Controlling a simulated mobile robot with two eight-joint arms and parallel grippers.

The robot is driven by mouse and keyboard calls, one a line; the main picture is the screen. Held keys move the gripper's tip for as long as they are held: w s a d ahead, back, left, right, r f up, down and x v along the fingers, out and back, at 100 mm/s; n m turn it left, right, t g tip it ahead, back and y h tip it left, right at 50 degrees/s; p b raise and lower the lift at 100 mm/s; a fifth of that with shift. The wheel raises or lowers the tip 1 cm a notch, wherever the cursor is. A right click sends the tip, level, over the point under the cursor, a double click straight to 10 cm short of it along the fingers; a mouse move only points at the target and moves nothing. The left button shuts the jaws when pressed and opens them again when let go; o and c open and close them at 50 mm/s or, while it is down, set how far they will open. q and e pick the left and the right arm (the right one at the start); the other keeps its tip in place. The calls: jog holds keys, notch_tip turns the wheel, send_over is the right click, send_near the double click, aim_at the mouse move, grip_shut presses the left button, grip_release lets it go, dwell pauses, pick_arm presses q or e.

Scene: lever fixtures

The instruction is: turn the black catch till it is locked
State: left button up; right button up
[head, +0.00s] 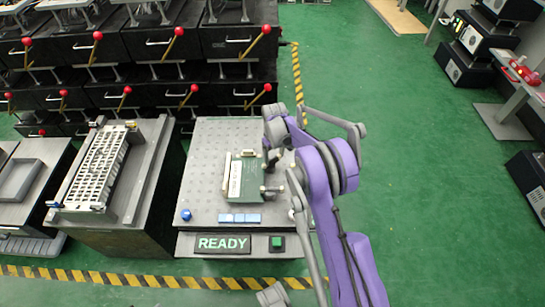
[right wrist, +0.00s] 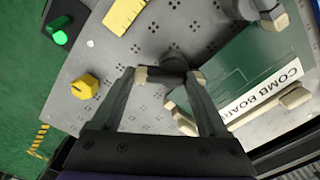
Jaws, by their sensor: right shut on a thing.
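The black catch (right wrist: 172,62) stands beside the edge of the green board (right wrist: 238,68) on a perforated grey plate. My right gripper (right wrist: 169,77) is shut on the catch, with one pale fingertip on each side of it. In the head view the green board (head: 249,180) lies near the middle of the bench, and my right arm comes over its right side and hides part of that area. The fingers partly cover the catch, and I cannot tell from these frames whether it is locked.
A READY sign (head: 223,243) and a green button (head: 277,243) are on the bench front. A blue knob (head: 185,214) is at the left front corner. A yellow knob (right wrist: 84,87) sits near the gripper. A fixture with a white grid (head: 95,168) stands to the left.

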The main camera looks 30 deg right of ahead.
jog(key=m, duration=0.1)
jog(key=m+b, duration=0.1)
jog(key=m, duration=0.1)
jog(key=shift+s+m, duration=0.3)
jog(key=shift+s+a+m+b, duration=0.1)
jog(key=shift+s+m+b, duration=0.05)
jog(key=shift+m, duration=0.8)
jog(key=shift+s+m+b, duration=0.15)
jog(key=shift+m, duration=0.8)
jog(key=o, duration=1.2)
jog(key=shift+o, duration=0.2)
notch_tip(320, 180, up, 11)
jog(key=p, duration=0.2)
